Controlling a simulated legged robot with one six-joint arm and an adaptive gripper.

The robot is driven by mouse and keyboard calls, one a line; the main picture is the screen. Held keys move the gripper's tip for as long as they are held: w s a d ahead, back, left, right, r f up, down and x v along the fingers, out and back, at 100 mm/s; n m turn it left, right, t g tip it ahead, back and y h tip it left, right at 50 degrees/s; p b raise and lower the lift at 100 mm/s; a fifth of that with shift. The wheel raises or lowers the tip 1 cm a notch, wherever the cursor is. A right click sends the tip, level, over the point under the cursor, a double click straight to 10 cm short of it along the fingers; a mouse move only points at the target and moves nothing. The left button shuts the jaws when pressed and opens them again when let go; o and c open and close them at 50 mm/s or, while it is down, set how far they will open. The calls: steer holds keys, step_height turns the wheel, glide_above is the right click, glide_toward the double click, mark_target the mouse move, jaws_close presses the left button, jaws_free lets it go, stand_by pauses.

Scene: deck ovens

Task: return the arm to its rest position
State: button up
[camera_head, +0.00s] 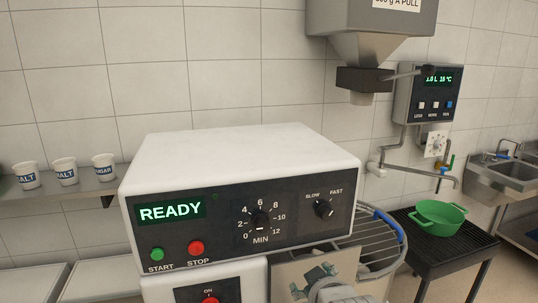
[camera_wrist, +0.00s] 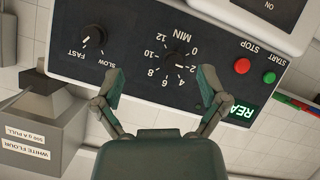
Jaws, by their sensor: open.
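My gripper (camera_wrist: 163,92) is open and empty in the wrist view, its two green-padded fingers spread apart in front of the mixer's control panel. The wrist picture shows the panel upside down. In the head view, part of my arm's end (camera_head: 323,285) shows low at the bottom, in front of the machine. The control panel (camera_head: 225,222) reads READY, with a green START button (camera_head: 157,254), a red STOP button (camera_head: 196,248), a minute dial (camera_head: 261,219) and a speed knob (camera_head: 323,208). I cannot tell whether the fingers touch the panel.
A wire guard (camera_head: 372,236) stands right of the panel. A flour hopper (camera_head: 370,45) hangs above. A water meter (camera_head: 428,95) is on the wall. A green colander-like bowl (camera_head: 440,214) sits on a dark stand (camera_head: 462,243). Labelled cups (camera_head: 65,171) stand on a left shelf.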

steer(key=s+d+m+g+h, duration=0.1)
steer(key=s+d+m+g, duration=0.2)
steer(key=s, duration=0.5)
steer(key=s+d+m+g+h, duration=0.1)
steer(key=s+d+m+g, duration=0.2)
steer(key=s, duration=0.6)
steer(key=shift+s+d+f+m+g, duration=0.15)
steer(key=shift+d+f+m+g, duration=0.25)
steer(key=shift+d+m, duration=0.15)
steer(key=shift+a, duration=0.1)
